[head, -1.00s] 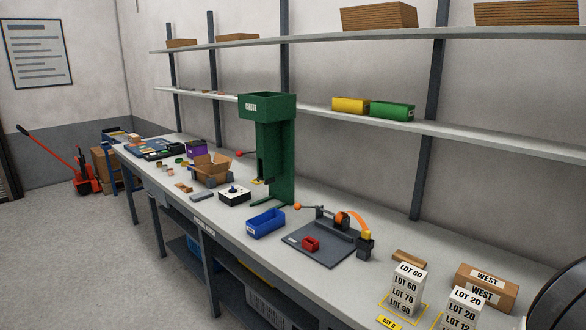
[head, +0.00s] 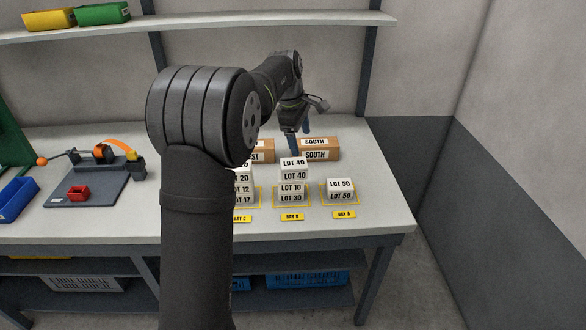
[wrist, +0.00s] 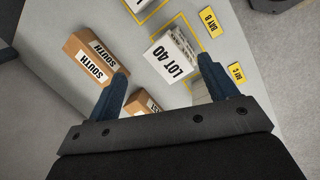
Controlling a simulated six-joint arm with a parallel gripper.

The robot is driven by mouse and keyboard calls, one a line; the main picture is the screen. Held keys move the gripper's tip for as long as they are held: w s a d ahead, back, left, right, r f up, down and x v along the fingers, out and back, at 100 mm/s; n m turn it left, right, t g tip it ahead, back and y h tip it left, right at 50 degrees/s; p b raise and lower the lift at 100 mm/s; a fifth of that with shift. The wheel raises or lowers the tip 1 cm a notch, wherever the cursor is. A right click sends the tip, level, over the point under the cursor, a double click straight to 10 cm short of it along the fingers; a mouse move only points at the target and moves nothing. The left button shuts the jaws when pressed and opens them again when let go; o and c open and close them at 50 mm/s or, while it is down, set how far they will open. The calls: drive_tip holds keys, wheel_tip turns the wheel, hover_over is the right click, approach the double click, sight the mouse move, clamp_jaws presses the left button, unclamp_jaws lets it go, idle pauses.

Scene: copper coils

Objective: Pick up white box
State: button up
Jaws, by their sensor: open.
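White boxes stand in stacks on the bench. The left stack (head: 243,179) is partly hidden by my arm. My gripper (head: 299,146) is open and empty, above and behind the middle stack. In the wrist view the LOT 40 box (wrist: 168,57) lies ahead between the spread fingers of my gripper (wrist: 162,78), apart from them.
Another brown box (head: 263,150) is partly hidden. Yellow bay labels (head: 292,217) line the front. The bench's right end is clear.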

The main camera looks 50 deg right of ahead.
drive_tip(key=w+a+r+n+g+h, duration=0.1)
drive_tip(key=w+a+r+n+g, duration=0.1)
drive_tip(key=w+a+r+n, duration=0.4)
approach(294, 162)
drive_tip(key=x, duration=0.2)
drive_tip(key=a+x, duration=0.1)
drive_tip(key=x, duration=0.1)
drive_tip(key=shift+s+d+f, duration=0.1)
drive_tip(key=shift+s+f, duration=0.05)
drive_tip(key=shift+f, duration=0.25)
drive_tip(key=shift+d+x, duration=0.2)
drive_tip(key=shift+x, duration=1.3)
drive_tip(key=shift+d+x, duration=0.15)
drive_tip(key=shift+x, duration=1.35)
drive_tip(key=shift+r, duration=0.15)
drive_tip(key=c, duration=1.2)
drive_tip(key=shift+o, duration=0.2)
drive_tip(key=shift+r+m, duration=0.15)
drive_tip(key=shift+m, duration=0.15)
